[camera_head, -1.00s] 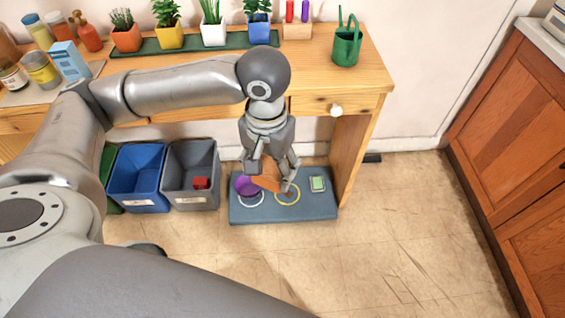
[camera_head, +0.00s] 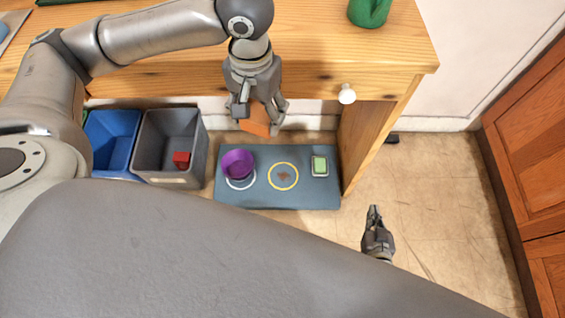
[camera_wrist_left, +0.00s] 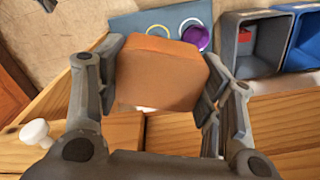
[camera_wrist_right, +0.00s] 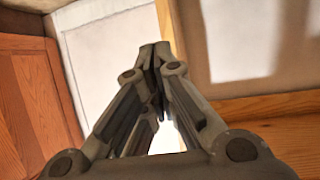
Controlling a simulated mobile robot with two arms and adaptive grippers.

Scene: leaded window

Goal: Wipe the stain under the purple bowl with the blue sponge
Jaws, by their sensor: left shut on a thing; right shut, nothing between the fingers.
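My left gripper (camera_head: 265,103) is shut on an orange block (camera_head: 256,121), which looks like a sponge, and holds it above the mat's back edge. The block fills the jaws in the left wrist view (camera_wrist_left: 160,75). The purple bowl (camera_head: 238,163) sits on the blue-grey mat (camera_head: 265,198), over part of a white ring (camera_head: 240,185). A brown stain (camera_head: 284,176) lies inside the yellow ring (camera_head: 283,188), beside the bowl. No blue sponge is in view. My right gripper (camera_head: 375,212) is shut and empty, right of the mat.
A small dish with a green pad (camera_head: 319,165) is at the mat's right. A grey bin (camera_head: 152,163) with a red block (camera_head: 181,159) and a blue bin (camera_head: 108,150) stand left. The wooden desk (camera_head: 300,62) is behind, its leg (camera_head: 366,135) beside the mat.

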